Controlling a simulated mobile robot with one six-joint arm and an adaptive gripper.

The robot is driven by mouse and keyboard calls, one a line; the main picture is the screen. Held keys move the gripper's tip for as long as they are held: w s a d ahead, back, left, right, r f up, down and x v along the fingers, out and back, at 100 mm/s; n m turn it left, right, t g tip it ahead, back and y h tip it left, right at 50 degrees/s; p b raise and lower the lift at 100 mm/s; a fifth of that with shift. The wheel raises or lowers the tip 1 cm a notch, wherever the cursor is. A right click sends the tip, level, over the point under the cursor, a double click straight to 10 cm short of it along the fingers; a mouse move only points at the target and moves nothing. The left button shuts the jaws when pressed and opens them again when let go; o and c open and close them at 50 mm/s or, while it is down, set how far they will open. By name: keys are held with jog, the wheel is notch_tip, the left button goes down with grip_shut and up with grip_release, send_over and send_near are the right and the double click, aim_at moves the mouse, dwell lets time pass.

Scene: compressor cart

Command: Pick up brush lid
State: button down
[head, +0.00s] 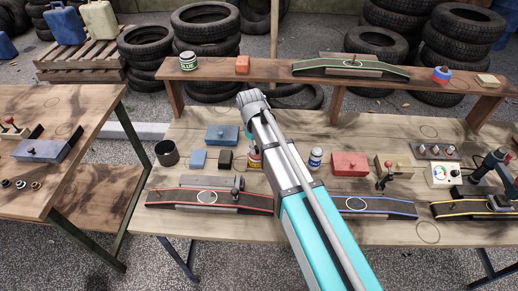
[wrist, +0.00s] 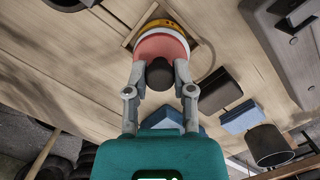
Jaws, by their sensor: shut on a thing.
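In the wrist view, the brush lid (wrist: 160,74) shows as a dark round knob over a reddish disc, with a yellow rim behind it. My gripper (wrist: 160,80) is shut on the knob, one finger on each side. In the head view, a yellow and red jar (head: 254,157) stands on the bench, partly covered by my arm. My fingers and the lid are hidden there. I cannot tell whether the lid touches the jar or is raised.
Near the jar are a black block (head: 226,159), a blue block (head: 198,159), a blue-grey box (head: 222,135) and a dark cup (head: 166,152). A white-labelled jar (head: 315,158) and a red box (head: 349,164) stand right of my arm. A raised shelf (head: 215,70) runs behind.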

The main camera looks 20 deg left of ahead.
jog(key=shift+r+p, duration=1.25)
jog(key=shift+r, duration=0.1)
jog(key=s+a+r+p, duration=0.7)
jog(key=s+r+p, duration=0.3)
jog(key=s, duration=0.2)
jog(key=shift+s+r, duration=0.1)
jog(key=c, duration=1)
grip_release()
jog(key=shift+c, duration=0.2)
grip_shut()
